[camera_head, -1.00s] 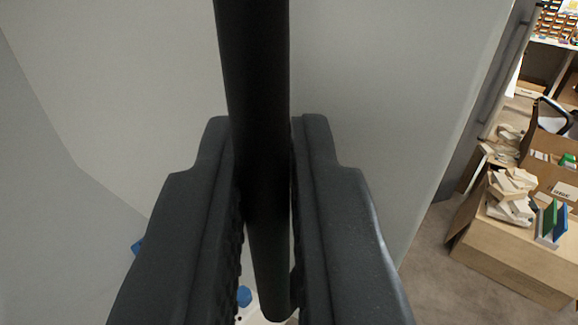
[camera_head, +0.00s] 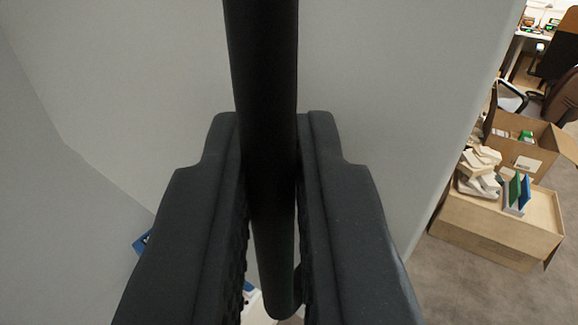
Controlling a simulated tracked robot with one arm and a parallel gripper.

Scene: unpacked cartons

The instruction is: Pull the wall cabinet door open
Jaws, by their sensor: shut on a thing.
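The wall cabinet door (camera_head: 400,90) is a plain pale grey panel that fills most of the view. Its long black bar handle (camera_head: 262,60) runs from the top edge down between my fingers. My gripper (camera_head: 271,122) is shut on the handle, with one dark finger on each side of it. The handle's lower end shows between the fingers near the bottom. The door's right edge slants down to the right of my gripper. My fingers hide part of the door, and the inside of the cabinet cannot be made out.
A grey surface (camera_head: 50,230) lies at the left, beyond a slanting edge. At right, carton boxes (camera_head: 485,225) on the carpet hold or bear pale blocks (camera_head: 480,170) and green and blue upright pieces. A chair (camera_head: 563,98) stands behind. Bare carpet (camera_head: 455,285) shows at lower right.

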